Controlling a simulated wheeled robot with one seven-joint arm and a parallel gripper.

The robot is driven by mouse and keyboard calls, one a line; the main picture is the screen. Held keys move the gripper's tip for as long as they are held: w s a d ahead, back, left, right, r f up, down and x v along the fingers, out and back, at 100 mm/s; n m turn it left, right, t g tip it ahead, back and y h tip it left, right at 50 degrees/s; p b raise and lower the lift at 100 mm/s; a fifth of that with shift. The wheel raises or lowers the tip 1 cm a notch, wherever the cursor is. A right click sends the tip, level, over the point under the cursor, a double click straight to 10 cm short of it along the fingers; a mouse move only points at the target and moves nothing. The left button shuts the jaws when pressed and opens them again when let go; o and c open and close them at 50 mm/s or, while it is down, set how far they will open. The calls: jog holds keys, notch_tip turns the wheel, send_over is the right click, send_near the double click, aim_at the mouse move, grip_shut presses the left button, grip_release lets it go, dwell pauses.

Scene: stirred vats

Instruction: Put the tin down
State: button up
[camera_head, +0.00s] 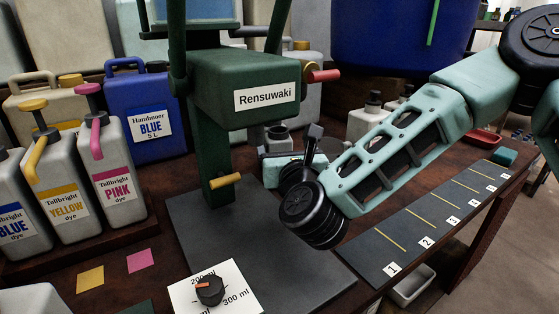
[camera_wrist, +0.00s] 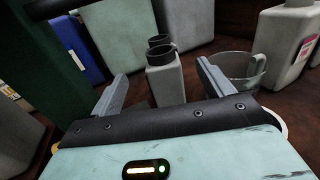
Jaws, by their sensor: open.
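A small grey square-sided tin (camera_wrist: 165,82) with a dark round neck stands upright ahead of my gripper in the wrist view, in line with the gap between the fingers. A matching grey shape with a dark neck (camera_head: 278,138) shows behind my gripper in the head view, its lower part hidden. My gripper (camera_wrist: 162,86) is open, with one finger to each side of the tin in the picture and a visible gap to it. In the head view my gripper (camera_head: 300,158) is low over the bench right of the green dispenser, largely covered by my wrist.
The green Rensuwaki dispenser (camera_head: 240,85) stands close left of my gripper. A clear mug (camera_wrist: 240,72) is right of the tin. Dye cans (camera_head: 118,178) stand at the left. A dark strip with numbered places (camera_head: 430,222) lies free at the right. A dial card (camera_head: 228,290) lies in front.

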aim_at(280, 137)
jog(key=w, duration=0.3)
jog(key=w+a, duration=0.1)
jog(key=w, duration=0.5)
jog(key=shift+a+f, duration=0.25)
jog(key=shift+a, duration=0.15)
jog(key=c, duration=1.5)
